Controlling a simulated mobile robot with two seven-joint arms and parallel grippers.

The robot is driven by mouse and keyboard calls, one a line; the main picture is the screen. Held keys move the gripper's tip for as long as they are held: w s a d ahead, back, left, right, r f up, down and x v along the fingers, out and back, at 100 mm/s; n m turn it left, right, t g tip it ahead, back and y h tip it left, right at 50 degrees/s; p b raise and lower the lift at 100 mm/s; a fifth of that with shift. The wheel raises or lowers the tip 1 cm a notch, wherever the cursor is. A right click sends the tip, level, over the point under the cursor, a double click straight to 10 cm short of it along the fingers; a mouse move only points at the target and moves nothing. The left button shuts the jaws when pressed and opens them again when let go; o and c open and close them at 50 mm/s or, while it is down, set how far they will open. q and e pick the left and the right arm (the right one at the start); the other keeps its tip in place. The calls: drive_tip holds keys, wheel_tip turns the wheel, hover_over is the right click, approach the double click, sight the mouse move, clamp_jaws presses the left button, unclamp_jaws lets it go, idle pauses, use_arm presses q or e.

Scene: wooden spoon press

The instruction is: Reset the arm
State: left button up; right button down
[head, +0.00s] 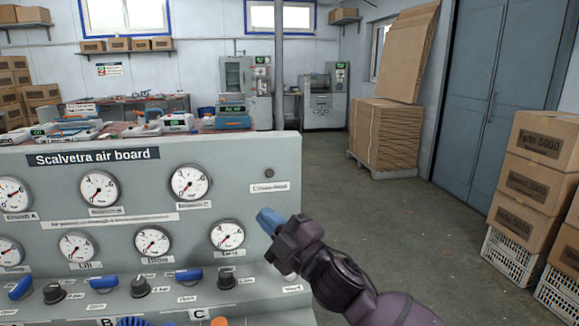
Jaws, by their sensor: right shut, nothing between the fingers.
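My right arm comes in from the lower right. My right gripper (268,220) has blue fingertips, shut and empty, in front of the right part of the grey air board (220,150). It is just right of the lower right gauge (227,235). I cannot tell whether the fingertips touch the panel. The board carries several round white gauges, blue levers (188,275) and black knobs (227,281). At the bottom edge, labels B and C and an orange part (219,321) are partly cut off. My left gripper is not in view.
Boxes on white crates (509,254) stand at the right, before a blue-grey door (495,100). Stacked cardboard (385,135) stands on a pallet behind. Machines (325,100) and a cluttered workbench are at the back. The floor right of the board is clear.

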drive_tip(key=s+d+f+m+h+p, duration=0.1)
drive_tip(key=s+d+f+m+h, duration=0.25)
drive_tip(key=d+f+m, duration=0.3)
drive_tip(key=s+d+f+m+t+h, duration=0.1)
drive_tip(key=s+d+f+m+h, duration=0.1)
drive_tip(key=d+f+m+h, duration=0.4)
drive_tip(key=s+d+f+m+h+p, duration=0.1)
drive_tip(key=s+d+f+m+h, duration=0.25)
drive_tip(key=d+f, duration=0.35)
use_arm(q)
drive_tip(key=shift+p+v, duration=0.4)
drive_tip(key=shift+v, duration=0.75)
use_arm(e)
drive_tip(key=s+d+f+m+g+h, duration=0.2)
drive_tip(key=s+d+f, duration=0.3)
drive_tip(key=s+f, duration=0.3)
drive_tip(key=s+d+f+m+g+h, duration=0.2)
drive_tip(key=s+d+f+m, duration=0.2)
drive_tip(key=s+f, duration=0.5)
drive_tip(key=s+d, duration=0.2)
drive_tip(key=s, duration=0.5)
drive_tip(key=shift+d+f+g, duration=0.15)
drive_tip(key=shift+d+g, duration=0.1)
drive_tip(key=shift+g, duration=0.05)
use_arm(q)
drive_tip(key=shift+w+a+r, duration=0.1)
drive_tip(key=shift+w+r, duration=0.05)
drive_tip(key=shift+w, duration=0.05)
